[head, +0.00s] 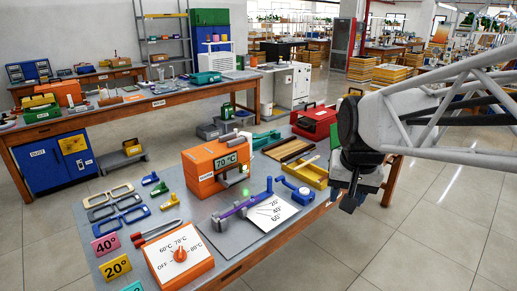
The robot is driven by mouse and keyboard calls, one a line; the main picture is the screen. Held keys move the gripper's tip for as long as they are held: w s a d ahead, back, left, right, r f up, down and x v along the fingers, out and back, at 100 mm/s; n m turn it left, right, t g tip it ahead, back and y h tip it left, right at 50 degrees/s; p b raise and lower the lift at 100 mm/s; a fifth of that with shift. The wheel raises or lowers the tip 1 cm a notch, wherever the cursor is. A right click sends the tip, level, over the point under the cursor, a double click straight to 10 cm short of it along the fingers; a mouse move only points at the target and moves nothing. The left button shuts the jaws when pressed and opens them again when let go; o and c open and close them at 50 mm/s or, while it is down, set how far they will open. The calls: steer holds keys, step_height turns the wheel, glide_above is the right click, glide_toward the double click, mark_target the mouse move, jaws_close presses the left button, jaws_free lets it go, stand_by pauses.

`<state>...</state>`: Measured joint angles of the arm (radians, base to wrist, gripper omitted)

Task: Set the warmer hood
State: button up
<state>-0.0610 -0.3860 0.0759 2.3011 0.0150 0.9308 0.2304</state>
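The orange warmer (203,188), a box with a "70°C" label on its front, stands toward the back of the near workbench (253,258). A white-faced dial panel (160,263) at the front edge is marked OFF, 60°C, 70°C and 80°C. Its red-orange knob (180,255) sits in the middle; I cannot make out its exact setting. My gripper (344,197) hangs near the bench's right edge, to the right of the warmer and the panel and apart from both. Its dark fingers are small and partly overlapped, and nothing is visibly held.
Eyeglass frames (117,205) and coloured angle cards (116,267) lie at left. A purple and blue fixture (243,207) stands by a white angle chart (272,213) in the middle. A yellow tray (305,172) and red toolbox (314,122) are at the back right.

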steer(key=w+a+r+m, duration=0.1)
steer(key=w+a, duration=0.2)
steer(key=w, duration=0.5)
steer(key=w+a+m, duration=0.1)
steer(key=w+a, duration=0.1)
steer(key=w, duration=0.5)
steer(key=m+g+y, duration=0.1)
steer(key=m, duration=0.4)
glide_above(234, 166)
steer(key=s+d, duration=0.1)
step_height(234, 166, down, 20)
steer(key=r, duration=0.1)
steer(key=shift+f, duration=0.25)
steer(key=shift+w+a+f, duration=0.15)
steer(key=shift+f, duration=1.15)
steer(key=shift+w+a+f, duration=0.2)
steer(key=shift+f, duration=1.05)
steer(key=shift+w+a+f, duration=0.15)
steer(key=shift+f, duration=1.15)
steer(key=shift+c, duration=0.4)
jaws_close()
